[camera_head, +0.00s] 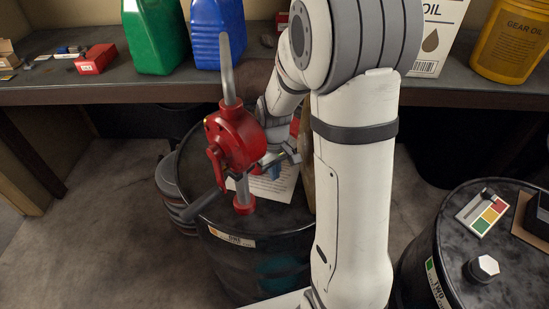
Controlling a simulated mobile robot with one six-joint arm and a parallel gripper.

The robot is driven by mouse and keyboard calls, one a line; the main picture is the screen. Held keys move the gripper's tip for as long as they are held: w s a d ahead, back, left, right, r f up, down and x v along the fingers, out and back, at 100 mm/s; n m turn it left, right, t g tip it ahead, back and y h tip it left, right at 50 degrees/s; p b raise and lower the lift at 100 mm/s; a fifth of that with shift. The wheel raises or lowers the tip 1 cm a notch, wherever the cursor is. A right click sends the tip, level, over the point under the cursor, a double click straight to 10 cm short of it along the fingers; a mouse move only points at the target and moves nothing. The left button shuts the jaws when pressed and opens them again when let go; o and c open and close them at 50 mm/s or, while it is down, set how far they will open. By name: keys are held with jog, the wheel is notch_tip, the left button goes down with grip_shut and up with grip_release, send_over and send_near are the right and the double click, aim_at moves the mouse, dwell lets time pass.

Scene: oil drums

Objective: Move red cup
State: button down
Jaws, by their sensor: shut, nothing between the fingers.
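No red cup can be made out for certain. A small red patch (295,126) shows behind my arm above the left drum and may be part of it. My gripper (282,160) is over the top of the left drum (262,262), mostly hidden behind the red hand pump (235,140). It is shut and holds nothing. A small blue thing (273,170) shows just below it. A white printed sheet (270,187) lies on the drum top.
A right drum (500,245) carries a colour chart (482,212) and a hex cap (482,268). The shelf (130,90) behind holds a green jug (155,35), a blue jug (217,30), a red box (95,59) and a yellow gear oil bucket (509,40). Floor shows at left.

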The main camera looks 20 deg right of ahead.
aim_at(267, 177)
notch_tip(267, 177, down, 2)
jog(key=shift+f, duration=0.1)
jog(key=w, duration=0.1)
jog(key=w+a+p, duration=0.1)
jog(key=w, duration=0.1)
jog(key=shift+f, duration=0.2)
jog(key=shift+w+a, duration=0.2)
jog(key=shift+w, duration=0.2)
